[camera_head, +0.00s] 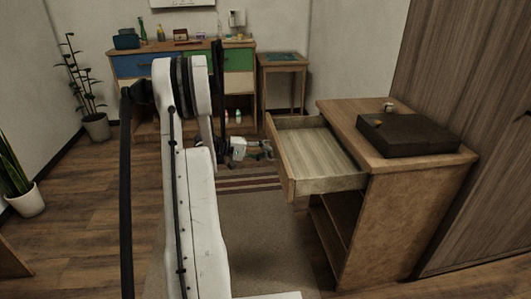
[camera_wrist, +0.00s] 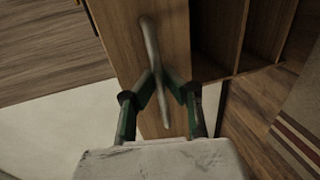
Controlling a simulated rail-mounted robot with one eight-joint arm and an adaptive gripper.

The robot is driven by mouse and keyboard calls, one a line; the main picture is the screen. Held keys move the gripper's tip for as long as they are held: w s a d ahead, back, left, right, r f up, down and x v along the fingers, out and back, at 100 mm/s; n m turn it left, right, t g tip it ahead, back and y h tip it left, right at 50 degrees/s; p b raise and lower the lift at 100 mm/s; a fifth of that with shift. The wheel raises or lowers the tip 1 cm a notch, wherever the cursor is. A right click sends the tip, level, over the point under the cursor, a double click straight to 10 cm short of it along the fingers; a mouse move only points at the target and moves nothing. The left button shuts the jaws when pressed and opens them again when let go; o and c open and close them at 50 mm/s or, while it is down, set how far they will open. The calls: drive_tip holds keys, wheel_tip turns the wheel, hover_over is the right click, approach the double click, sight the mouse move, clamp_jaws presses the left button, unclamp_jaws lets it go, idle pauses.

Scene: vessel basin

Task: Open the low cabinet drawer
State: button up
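The low wooden cabinet (camera_head: 390,215) stands at the right in the head view. Its top drawer (camera_head: 320,152) is pulled well out to the left and is empty. The drawer front (camera_wrist: 150,45) fills the middle of the wrist view, with a slim metal bar handle (camera_wrist: 151,45) on it. My gripper (camera_wrist: 160,73) is at this handle, its green and black fingers closed in on both sides of the bar. In the head view my gripper (camera_head: 240,150) is left of the drawer front, partly behind my arm; the handle is hidden there.
A dark flat box (camera_head: 405,134) and a small item (camera_head: 388,106) lie on the cabinet top. A tall wooden wardrobe (camera_head: 465,110) stands close to its right. A coloured sideboard (camera_head: 130,67) and a small table (camera_head: 283,70) are at the back. A rug (camera_head: 255,235) covers floor left of the cabinet.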

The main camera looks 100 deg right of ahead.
drive_tip(key=o, duration=0.4)
drive_tip(key=v, duration=1.2)
idle(0.3)
